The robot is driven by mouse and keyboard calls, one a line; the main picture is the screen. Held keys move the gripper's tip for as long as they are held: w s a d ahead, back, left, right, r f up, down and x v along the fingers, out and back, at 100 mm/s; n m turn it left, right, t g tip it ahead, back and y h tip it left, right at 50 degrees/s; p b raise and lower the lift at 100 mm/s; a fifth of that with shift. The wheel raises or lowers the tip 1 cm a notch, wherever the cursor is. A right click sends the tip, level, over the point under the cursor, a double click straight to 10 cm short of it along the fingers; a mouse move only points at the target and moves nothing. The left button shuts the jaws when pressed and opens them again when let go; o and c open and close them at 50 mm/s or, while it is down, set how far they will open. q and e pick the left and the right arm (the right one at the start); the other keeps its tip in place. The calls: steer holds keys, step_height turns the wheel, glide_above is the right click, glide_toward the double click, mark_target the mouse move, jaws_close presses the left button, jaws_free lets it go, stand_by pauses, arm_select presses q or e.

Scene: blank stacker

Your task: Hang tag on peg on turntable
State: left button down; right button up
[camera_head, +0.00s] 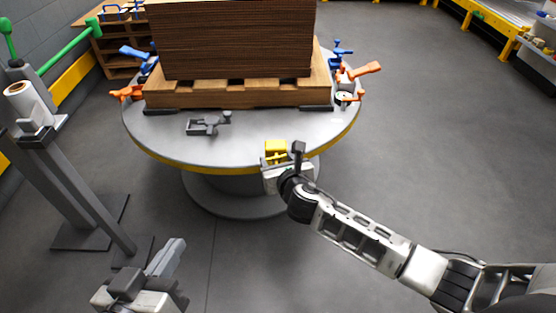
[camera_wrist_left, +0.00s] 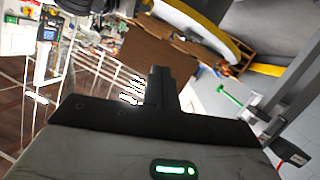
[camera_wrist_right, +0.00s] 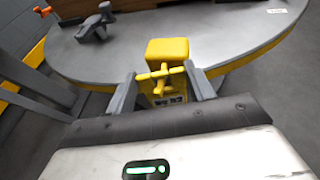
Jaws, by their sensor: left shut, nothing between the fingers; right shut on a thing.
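The round grey turntable (camera_head: 240,145) has a yellow rim band. At its near edge a yellow block (camera_wrist_right: 167,49) stands; it also shows in the head view (camera_head: 275,146). My right gripper (camera_wrist_right: 163,82) is at this edge, shut on a small yellow piece (camera_wrist_right: 160,75) with a crossbar between its fingers. A yellow part with dark markings (camera_wrist_right: 168,100), possibly the tag's face, shows just below the crossbar. I cannot tell tag from peg for certain, nor whether they touch. My left gripper (camera_head: 168,255) is shut and empty, low at the front left; its closed fingers show in the left wrist view (camera_wrist_left: 158,86).
A wooden pallet (camera_head: 235,95) with a tall cardboard stack (camera_head: 235,40) fills the turntable's back. Orange and blue clamps (camera_head: 360,71) surround it. A grey clamp (camera_head: 205,125) lies front left. A grey stand (camera_head: 75,190) is left of the turntable.

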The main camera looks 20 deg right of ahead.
steer(key=o, duration=1.3)
steer(key=shift+s, duration=0.1)
